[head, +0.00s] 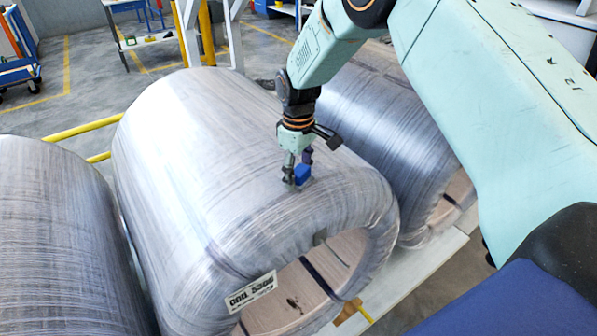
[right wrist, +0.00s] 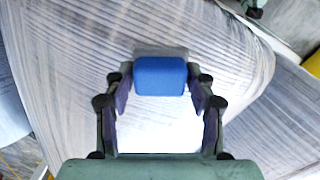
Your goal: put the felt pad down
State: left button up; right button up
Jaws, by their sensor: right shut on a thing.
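The blue felt pad (head: 302,174) is a small block at the tips of my right gripper (head: 297,181), over the upper surface of the middle wrapped coil (head: 190,150) in the head view. In the right wrist view the pad (right wrist: 160,76) sits between the two fingertips of the right gripper (right wrist: 160,88), which is shut on it. The wrapped coil surface lies behind it. I cannot tell whether the pad touches the coil. My left gripper is not in view.
Another wrapped coil (head: 60,240) stands at the left and one (head: 385,130) at the right, close to the middle coil. A label (head: 251,291) is on the middle coil's front edge. Yellow rails (head: 85,128) and a blue cart (head: 18,72) are behind.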

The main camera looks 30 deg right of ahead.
aim_at(296, 168)
jog(key=shift+w+a+f, duration=0.1)
jog(key=shift+a+f, duration=0.05)
jog(key=shift+f, duration=0.05)
jog(key=o, duration=1.1)
jog(key=shift+w+a, duration=0.1)
jog(key=shift+c, duration=0.2)
jog(key=shift+o, duration=1)
jog(key=shift+d, duration=0.2)
jog(key=shift+a+r, duration=0.1)
jog(key=shift+r, duration=0.2)
notch_tip(296, 168, up, 12)
